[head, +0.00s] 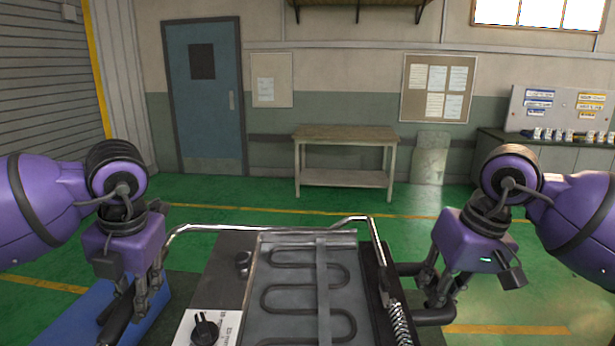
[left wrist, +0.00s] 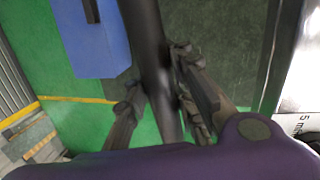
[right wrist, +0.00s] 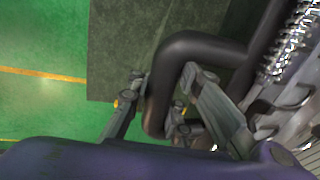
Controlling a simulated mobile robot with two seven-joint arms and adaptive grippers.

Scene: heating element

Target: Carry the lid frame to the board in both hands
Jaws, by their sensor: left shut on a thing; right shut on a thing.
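The lid frame (head: 222,280) spans the bottom middle of the head view, with dark sides and a looped grey heating element (head: 300,298) across its middle. My left gripper (head: 128,306) is shut on a black bar at its left side; the bar passes between the fingers in the left wrist view (left wrist: 160,75). My right gripper (head: 434,300) is shut on a bent black handle (right wrist: 195,48) at the right side. The frame's near edge is cut off. A board (head: 562,108) with coloured labels stands at the far right; I cannot tell whether it is the task's board.
A wooden table (head: 345,134) stands against the back wall, with a blue door (head: 203,95) left of it. A long counter (head: 545,152) is at the right. The green floor (head: 240,192) between is clear. Something blue (head: 75,310) lies low at the left.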

